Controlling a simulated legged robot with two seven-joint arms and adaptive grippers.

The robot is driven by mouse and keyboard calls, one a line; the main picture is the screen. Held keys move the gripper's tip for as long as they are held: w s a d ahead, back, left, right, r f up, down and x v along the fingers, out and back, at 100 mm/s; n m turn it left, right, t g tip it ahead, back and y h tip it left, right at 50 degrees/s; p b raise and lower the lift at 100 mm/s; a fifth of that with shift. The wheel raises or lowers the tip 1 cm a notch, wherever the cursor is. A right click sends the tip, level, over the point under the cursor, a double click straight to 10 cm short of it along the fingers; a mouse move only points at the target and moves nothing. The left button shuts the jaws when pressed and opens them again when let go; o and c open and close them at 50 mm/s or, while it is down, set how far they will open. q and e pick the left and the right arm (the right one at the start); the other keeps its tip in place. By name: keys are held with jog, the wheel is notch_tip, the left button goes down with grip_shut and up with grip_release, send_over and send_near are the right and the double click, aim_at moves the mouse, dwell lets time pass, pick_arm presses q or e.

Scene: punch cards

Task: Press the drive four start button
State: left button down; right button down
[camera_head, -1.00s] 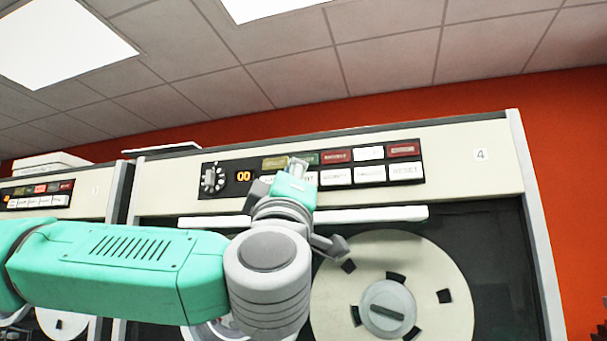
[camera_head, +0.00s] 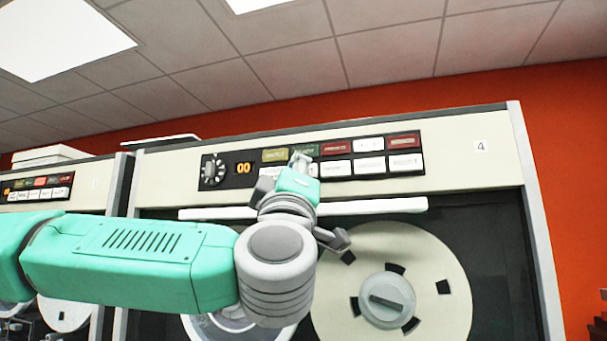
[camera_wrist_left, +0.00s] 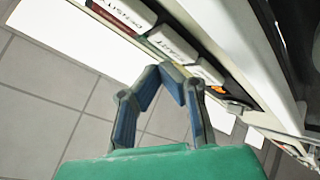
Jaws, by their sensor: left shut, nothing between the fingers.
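Tape drive four (camera_head: 505,165) is a cream cabinet with a "4" label. Its black control panel (camera_head: 228,184) has a row of coloured buttons above a row of white buttons. My left gripper (camera_head: 301,160) is in front of the panel's left-middle part and hides some white buttons there. In the left wrist view, the gripper's fingertips (camera_wrist_left: 172,70) are together and empty, close to a white button that appears to read START (camera_wrist_left: 173,43). I cannot tell whether they touch it. My right gripper is not in view.
A white ledge (camera_head: 385,206) runs below the panel, with a tape reel (camera_head: 440,265) under it. A dial (camera_head: 213,172) and an orange "00" display (camera_head: 244,168) are at the panel's left. Another drive (camera_head: 88,210) stands to the left.

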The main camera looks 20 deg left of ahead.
pick_arm(q)
jog(key=shift+w+r, duration=0.1)
jog(key=shift+w, duration=0.8)
dwell(1.4)
jog(key=shift+s, duration=0.1)
jog(key=shift+s+b, duration=0.65)
jog(key=shift+s, duration=0.2)
jog(key=shift+s+b, duration=1.3)
jog(key=shift+s, duration=1.2)
